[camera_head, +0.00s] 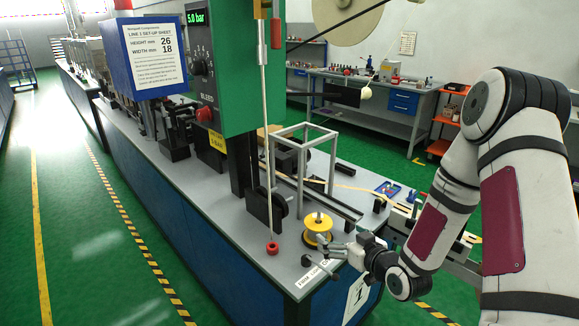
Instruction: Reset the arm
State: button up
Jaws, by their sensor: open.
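My arm reaches in from the right of the head view, with its elbow high and its wrist low. My gripper (325,254) is at the near end of the grey bench (215,181). Its fingers are apart and no object shows between them. A yellow spool (317,224) sits on the bench just behind the gripper in the picture. I cannot tell whether the fingers touch it.
A grey metal frame (304,143) stands on the bench behind the spool. A thin pole with a red foot (272,247) is to the left. A green machine (223,70) rises behind it. Green floor with striped tape lies left, and a workbench (372,84) stands at the back.

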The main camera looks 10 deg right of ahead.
jog(key=s+d+r+g+h, duration=0.1)
jog(key=s+r+g+h, duration=0.3)
jog(key=r, duration=0.5)
jog(key=s+d+r+g+h, duration=0.1)
jog(key=s+r, duration=0.4)
jog(key=r, duration=0.4)
jog(key=s+a+r+m+g, duration=0.1)
jog(key=s+r, duration=0.3)
jog(key=s, duration=0.7)
jog(key=s+a+r+m+g, duration=0.2)
jog(key=s+a+r, duration=0.2)
jog(key=s, duration=0.8)
jog(key=shift+a+g+y, duration=0.15)
jog(key=shift+g+y, duration=0.15)
jog(key=shift+y, duration=0.1)
jog(key=shift+a, duration=0.1)
